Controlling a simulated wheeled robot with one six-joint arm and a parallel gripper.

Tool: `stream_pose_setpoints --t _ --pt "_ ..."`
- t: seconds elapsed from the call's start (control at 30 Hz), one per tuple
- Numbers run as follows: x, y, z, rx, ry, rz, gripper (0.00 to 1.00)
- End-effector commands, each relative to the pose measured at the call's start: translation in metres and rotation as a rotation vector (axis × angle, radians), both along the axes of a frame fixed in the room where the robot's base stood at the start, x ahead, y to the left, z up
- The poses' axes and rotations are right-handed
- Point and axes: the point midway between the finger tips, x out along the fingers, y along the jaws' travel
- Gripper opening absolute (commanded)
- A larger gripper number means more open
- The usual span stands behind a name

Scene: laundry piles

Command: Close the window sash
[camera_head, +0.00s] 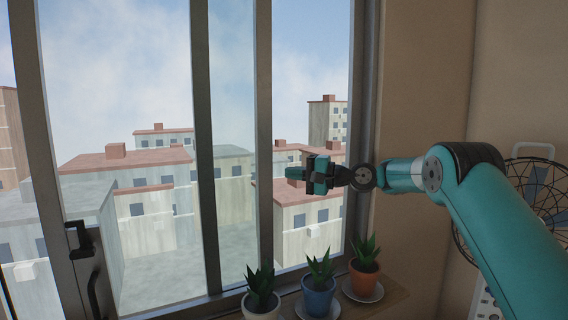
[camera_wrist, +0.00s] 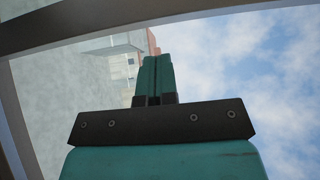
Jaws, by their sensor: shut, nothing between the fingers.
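The window has a grey metal frame (camera_head: 362,110) with two upright sash bars. One upright bar (camera_head: 203,150) stands left of centre. The other upright bar (camera_head: 263,140) stands nearer the middle. The strip between them looks slightly tinted, and an opening or clear pane lies right of the second bar; I cannot tell which. A black handle (camera_head: 84,240) is on the left upright. My gripper (camera_head: 295,173) is shut and empty, pointing left in front of that right part, a little right of the second bar. Its closed fingers (camera_wrist: 155,72) show against buildings and sky in the wrist view.
Three potted plants stand on the sill below my gripper: a white pot (camera_head: 262,305), a blue pot (camera_head: 319,301) and an orange pot (camera_head: 364,282). A wire fan (camera_head: 535,205) is at the right by the beige wall. The space around my gripper looks free.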

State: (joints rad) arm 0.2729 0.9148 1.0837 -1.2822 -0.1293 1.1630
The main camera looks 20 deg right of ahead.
Motion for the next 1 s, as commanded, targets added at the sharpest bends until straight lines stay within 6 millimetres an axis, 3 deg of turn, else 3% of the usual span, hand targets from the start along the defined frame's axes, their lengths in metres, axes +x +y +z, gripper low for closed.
stream_pose_setpoints --t 0.2,0.77,1.0 --pt "-0.006 0.025 0.003 0.001 0.001 0.001 0.00" --pt "-0.009 0.035 0.000 -0.001 -0.001 0.000 0.00" --pt "-0.018 0.077 -0.001 0.000 -0.001 0.007 0.00"
